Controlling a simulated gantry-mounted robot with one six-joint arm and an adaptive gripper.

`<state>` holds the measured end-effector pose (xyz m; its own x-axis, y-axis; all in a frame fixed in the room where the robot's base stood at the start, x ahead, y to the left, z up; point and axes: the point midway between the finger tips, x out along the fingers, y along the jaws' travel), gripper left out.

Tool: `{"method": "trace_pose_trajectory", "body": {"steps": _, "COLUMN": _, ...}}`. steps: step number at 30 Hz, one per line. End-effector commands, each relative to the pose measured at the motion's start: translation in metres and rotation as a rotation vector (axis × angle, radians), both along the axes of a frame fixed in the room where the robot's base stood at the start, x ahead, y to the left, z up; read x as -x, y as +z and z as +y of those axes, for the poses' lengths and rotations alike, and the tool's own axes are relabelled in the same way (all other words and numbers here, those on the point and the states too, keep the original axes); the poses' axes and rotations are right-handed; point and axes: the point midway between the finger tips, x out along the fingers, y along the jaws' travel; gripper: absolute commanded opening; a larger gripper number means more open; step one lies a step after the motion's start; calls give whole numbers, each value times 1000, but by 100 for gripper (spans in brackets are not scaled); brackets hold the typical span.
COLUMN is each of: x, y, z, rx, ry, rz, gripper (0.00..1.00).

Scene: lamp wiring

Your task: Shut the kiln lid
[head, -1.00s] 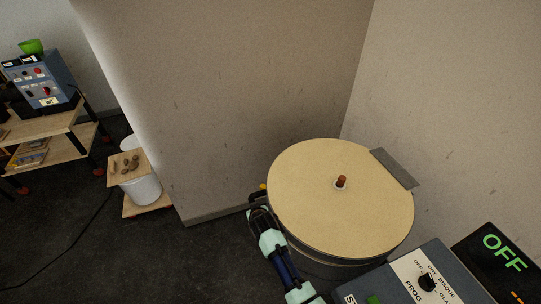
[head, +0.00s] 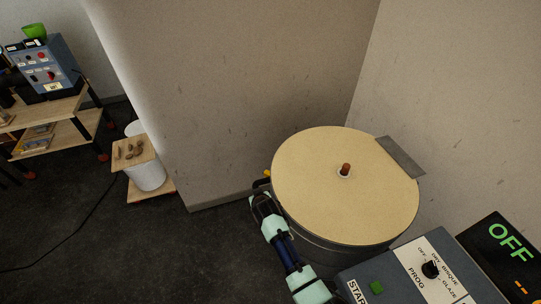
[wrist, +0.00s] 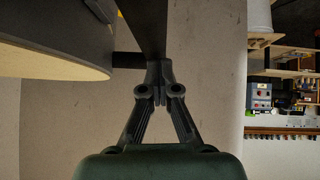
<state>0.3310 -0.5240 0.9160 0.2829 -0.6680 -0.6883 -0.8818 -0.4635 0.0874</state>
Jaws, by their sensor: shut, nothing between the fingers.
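The kiln lid (head: 315,165) is a round cream disc with a brown plug (head: 346,169) at its middle and a grey hinge plate (head: 402,157) at its right rim. It lies about level over the dark kiln body (head: 345,255), and I see no clear gap along the near rim. My gripper (head: 260,192) is shut beside the left rim. In the wrist view, the gripper (wrist: 160,88) has its fingertips together with nothing between them, by a dark bar (wrist: 127,60) that sticks out from the kiln side. Whether they touch it I cannot tell.
A control panel (head: 405,275) with a dial and green button stands at the lower right, beside a display (head: 505,250) reading OFF. Walls stand close behind the kiln. A white bucket (head: 150,176) and a shelf (head: 50,115) are at the left. The dark floor between is mostly clear.

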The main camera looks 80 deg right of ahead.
Motion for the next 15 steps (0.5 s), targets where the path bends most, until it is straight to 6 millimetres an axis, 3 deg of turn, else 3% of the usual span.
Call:
{"method": "trace_pose_trajectory", "body": {"steps": 5, "x": -6, "y": 49, "z": 6, "rx": 7, "ry": 6, "rz": -3, "gripper": 0}}
{"method": "trace_pose_trajectory", "body": {"steps": 9, "x": 3, "y": 69, "z": 35, "rx": 12, "ry": 8, "rz": -5, "gripper": 0}}
{"method": "trace_pose_trajectory", "body": {"steps": 15, "x": 12, "y": 99, "z": 63, "rx": 14, "ry": 6, "rz": -6, "gripper": 0}}
